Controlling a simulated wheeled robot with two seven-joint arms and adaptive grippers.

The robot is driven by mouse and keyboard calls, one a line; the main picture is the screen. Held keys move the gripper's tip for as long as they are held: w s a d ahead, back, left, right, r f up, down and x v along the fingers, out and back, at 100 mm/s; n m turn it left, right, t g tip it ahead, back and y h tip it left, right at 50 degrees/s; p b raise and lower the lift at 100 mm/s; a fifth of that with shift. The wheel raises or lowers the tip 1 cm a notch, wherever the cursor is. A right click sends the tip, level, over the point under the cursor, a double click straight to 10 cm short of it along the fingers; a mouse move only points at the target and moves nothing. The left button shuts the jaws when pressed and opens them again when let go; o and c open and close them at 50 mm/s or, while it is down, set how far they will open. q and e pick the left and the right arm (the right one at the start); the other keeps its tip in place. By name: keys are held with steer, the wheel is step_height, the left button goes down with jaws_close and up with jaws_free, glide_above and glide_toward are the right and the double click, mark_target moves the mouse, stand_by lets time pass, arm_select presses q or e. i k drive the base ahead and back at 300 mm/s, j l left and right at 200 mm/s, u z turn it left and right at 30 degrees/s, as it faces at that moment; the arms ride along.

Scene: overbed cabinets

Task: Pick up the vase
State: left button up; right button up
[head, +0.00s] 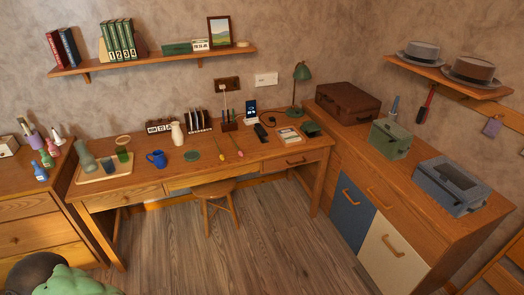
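A grey-green, bottle-shaped vessel (85,157), which looks like the vase, stands upright at the left end of the desk. It is on a light wooden tray (98,174), beside green glasses (122,155). A cream pitcher-like vessel (177,134) stands upright farther right, near the back of the desk; I cannot rule it out as the vase. Neither of my grippers shows in the head view, and nothing is seen touching either vessel.
A blue mug (156,159) and a green coaster (191,156) lie right of the tray. A stool (208,196) stands before the desk (260,158). A left dresser (30,210) holds small bottles. Open floor (170,250) lies in front. A green plush-like object (72,281) is at bottom left.

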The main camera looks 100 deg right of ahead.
mark_target(178, 135)
steer(key=z, duration=2.15)
steer(key=i+z, duration=0.85)
